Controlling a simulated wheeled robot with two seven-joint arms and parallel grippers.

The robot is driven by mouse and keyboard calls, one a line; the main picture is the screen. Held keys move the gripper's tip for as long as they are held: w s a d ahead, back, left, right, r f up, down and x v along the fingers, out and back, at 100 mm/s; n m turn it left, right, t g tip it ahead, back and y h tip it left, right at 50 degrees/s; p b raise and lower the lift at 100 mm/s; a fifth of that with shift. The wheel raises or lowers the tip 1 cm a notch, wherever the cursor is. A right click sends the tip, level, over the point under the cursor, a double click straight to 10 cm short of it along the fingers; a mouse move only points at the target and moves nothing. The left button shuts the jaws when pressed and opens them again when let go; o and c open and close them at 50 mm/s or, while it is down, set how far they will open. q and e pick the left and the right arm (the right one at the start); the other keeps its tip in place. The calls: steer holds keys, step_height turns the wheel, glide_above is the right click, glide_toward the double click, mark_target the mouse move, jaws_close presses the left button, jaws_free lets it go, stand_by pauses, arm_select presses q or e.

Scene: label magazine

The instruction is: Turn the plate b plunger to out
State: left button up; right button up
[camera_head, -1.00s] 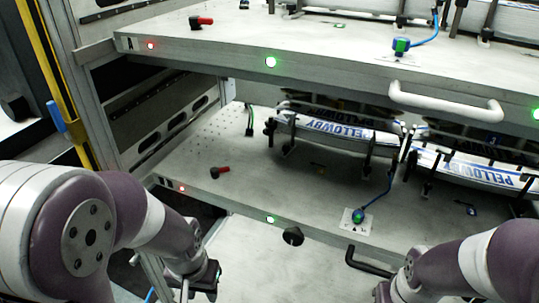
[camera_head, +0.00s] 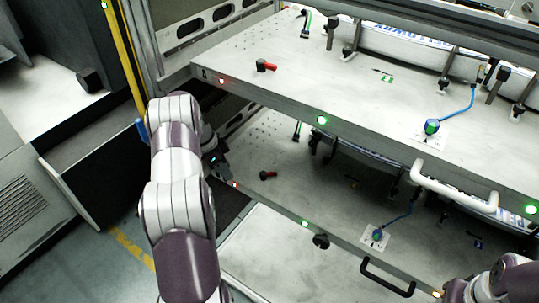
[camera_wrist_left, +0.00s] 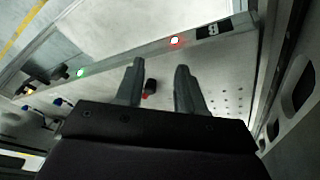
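The plate b plunger (camera_head: 267,175) is a small red and black handle on the lower plate (camera_head: 290,190), near its left front corner. In the left wrist view the plunger (camera_wrist_left: 150,88) shows between my two fingers, beyond the plate edge marked B (camera_wrist_left: 213,29). My left gripper (camera_head: 220,168) is at the left front corner of the lower plate, left of the plunger and apart from it. In the left wrist view the gripper (camera_wrist_left: 159,65) is open with nothing held. My right arm shows at the lower right, but its gripper is not in view.
The upper plate (camera_head: 330,90) overhangs the lower one and has a similar red plunger (camera_head: 266,66). A black handle (camera_head: 386,277) and dark knob (camera_head: 321,241) are on the lower plate's front. A white handle (camera_head: 455,187) juts from the upper plate. The rack frame stands at left.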

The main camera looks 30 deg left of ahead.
arm_select(q)
steer(key=w+d+m, duration=0.1)
steer(key=w+d+m+b, duration=0.1)
steer(key=w+b, duration=0.1)
steer(key=w, duration=0.1)
steer(key=shift+d+r+m+t, duration=0.2)
steer(key=shift+d+m+t, duration=0.1)
steer(key=shift+d+m, duration=0.1)
glide_above(271, 173)
steer(key=s+a, duration=0.2)
steer(key=shift+w+r+p, duration=0.25)
steer(key=shift+r+p, duration=0.1)
steer(key=shift+r, duration=0.05)
steer(key=x, duration=0.4)
steer(key=shift+f, duration=0.15)
steer(key=shift+w+d+f, duration=0.1)
steer(key=shift+f, duration=0.35)
jaws_close()
